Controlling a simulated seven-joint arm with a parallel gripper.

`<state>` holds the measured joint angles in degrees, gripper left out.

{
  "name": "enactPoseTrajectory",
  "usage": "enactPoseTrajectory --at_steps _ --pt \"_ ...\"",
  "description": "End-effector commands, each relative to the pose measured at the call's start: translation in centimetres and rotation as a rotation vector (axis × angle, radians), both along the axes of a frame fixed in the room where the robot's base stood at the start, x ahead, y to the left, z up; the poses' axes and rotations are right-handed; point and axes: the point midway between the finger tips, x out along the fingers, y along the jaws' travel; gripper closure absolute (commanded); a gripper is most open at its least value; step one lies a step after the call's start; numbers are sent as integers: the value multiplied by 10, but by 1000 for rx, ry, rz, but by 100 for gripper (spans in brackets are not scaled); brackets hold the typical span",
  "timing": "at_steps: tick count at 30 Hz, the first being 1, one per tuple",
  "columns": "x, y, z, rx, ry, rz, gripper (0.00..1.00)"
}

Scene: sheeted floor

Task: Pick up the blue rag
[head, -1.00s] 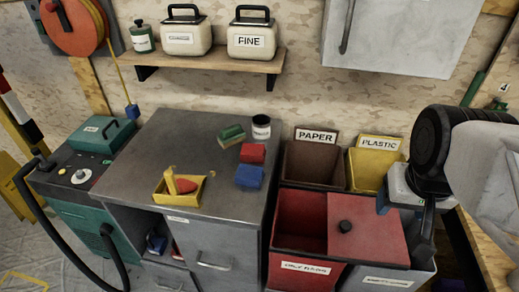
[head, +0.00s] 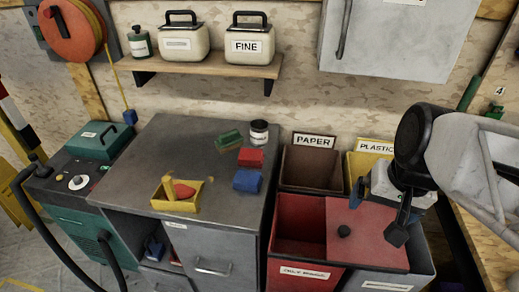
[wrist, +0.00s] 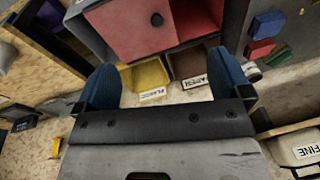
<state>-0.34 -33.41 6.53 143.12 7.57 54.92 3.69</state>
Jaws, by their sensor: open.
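The blue rag (head: 247,180) is a folded block on the right front part of the grey workbench top. A red folded rag (head: 251,157) lies just behind it. In the wrist view the blue rag (wrist: 268,22) shows at the upper right, outside the fingers, with the red rag (wrist: 262,48) below it. My gripper (head: 378,212) is open and empty above the bins, well to the right of the blue rag. Its two blue fingers (wrist: 165,75) stand wide apart in the wrist view.
Below my gripper are a red bin (head: 299,247) with a partial lid, a brown PAPER bin (head: 310,168) and a yellow PLASTIC bin. A shelf (head: 205,65) overhangs the back.

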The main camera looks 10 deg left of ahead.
Motion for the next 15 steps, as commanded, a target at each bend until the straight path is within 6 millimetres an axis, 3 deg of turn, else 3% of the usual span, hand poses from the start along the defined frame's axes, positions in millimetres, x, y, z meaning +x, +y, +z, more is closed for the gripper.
enactPoseTrajectory --at_steps 15 --pt "74 96 -59 462 362 -395 4"
